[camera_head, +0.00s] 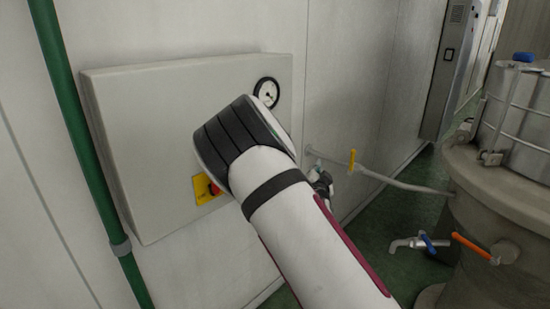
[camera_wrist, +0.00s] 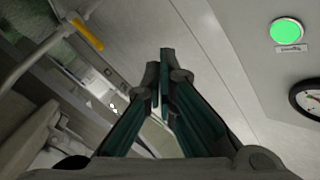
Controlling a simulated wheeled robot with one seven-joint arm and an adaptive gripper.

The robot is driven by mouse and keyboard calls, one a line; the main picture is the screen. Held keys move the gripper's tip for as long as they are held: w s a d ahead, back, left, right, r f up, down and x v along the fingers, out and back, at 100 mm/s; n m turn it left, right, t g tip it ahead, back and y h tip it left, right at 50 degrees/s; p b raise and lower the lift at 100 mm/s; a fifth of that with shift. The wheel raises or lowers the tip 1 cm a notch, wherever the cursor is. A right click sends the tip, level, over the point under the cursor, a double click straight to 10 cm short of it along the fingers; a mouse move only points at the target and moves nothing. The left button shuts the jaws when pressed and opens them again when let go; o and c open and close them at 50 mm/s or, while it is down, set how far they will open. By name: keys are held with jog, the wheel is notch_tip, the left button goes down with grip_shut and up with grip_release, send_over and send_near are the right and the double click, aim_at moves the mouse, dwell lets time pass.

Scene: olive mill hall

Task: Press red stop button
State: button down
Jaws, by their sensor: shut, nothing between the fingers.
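The red stop button (camera_head: 214,188) sits on a yellow plate (camera_head: 203,190) low on a grey wall panel (camera_head: 140,120) in the head view. My arm's wide dark-banded joint hides part of the button and plate. My gripper shows in the wrist view with its fingertips (camera_wrist: 164,72) together and nothing between them. In the head view only small dark parts of it show beyond the arm, to the right of the button. The button is not in the wrist view. There, a lit green round button (camera_wrist: 287,31) with a small label lies right of the fingers, apart from them.
A round gauge (camera_head: 266,92) is at the panel's upper right; it also shows in the wrist view (camera_wrist: 310,99). A green pipe (camera_head: 75,125) runs down the wall at left. A yellow-handled valve (camera_head: 352,160) and a large tank (camera_head: 490,210) stand to the right.

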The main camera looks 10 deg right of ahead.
jog(key=a+n+t+y, duration=0.1)
jog(key=a, duration=0.1)
jog(key=w+a+n+t+y, duration=0.1)
jog(key=shift+a+f, duration=0.1)
jog(key=shift+a, duration=0.25)
jog(key=w+a+b, duration=0.5)
jog(key=w, duration=0.2)
dwell(0.4)
jog(key=shift+w+a, duration=0.15)
jog(key=shift+w, duration=0.1)
dwell(1.2)
jog(key=shift+w+a, duration=0.15)
jog(key=shift+w, duration=0.05)
